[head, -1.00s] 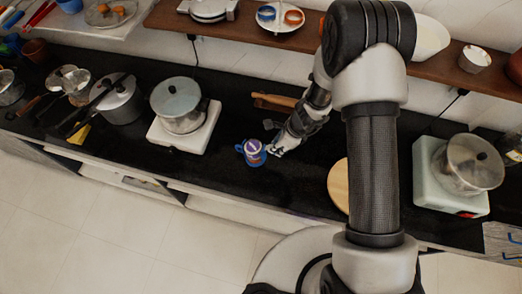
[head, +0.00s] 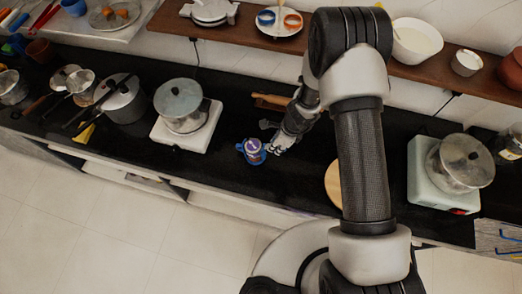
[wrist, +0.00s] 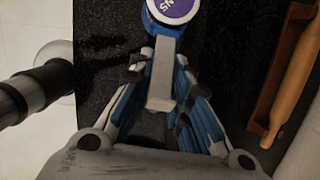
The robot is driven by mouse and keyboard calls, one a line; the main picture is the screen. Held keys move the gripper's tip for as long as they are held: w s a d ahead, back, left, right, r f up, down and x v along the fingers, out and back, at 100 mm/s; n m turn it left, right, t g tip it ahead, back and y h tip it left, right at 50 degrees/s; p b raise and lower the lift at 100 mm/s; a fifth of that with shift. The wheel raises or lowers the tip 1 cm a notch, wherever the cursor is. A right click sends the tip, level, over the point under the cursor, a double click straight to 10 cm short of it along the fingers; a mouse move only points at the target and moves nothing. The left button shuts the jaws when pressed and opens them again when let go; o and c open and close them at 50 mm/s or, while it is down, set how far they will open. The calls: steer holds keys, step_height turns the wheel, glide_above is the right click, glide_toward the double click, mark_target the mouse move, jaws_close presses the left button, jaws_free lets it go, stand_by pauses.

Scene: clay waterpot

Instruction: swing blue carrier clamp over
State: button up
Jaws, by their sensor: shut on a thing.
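The blue carrier (head: 252,151) is a small round cup-like piece with a purple disc on top and a loop at its left. It stands on the black counter near the front edge. My gripper (head: 272,145) is at its right side, low over the counter. In the wrist view the carrier (wrist: 172,22) is at the top, just beyond the fingertips. My gripper (wrist: 165,65) is shut on its near side, with a pale grey bar between the fingers. I cannot tell whether that bar is the clamp.
A white burner with a lidded pot (head: 181,105) stands to the left. A wooden rolling pin (head: 271,101) lies behind my gripper. A round wooden board (head: 333,184) lies at the right, partly behind my arm. Another pot (head: 460,163) stands farther right. Counter around the carrier is clear.

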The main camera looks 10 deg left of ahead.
steer(key=shift+a+r+h+p, duration=0.3)
steer(key=shift+r+h+p, duration=0.1)
steer(key=shift+p, duration=3.1)
steer(key=p, duration=0.5)
steer(key=shift+a, duration=0.1)
steer(key=shift+s+h, duration=0.1)
steer(key=shift+h, duration=0.2)
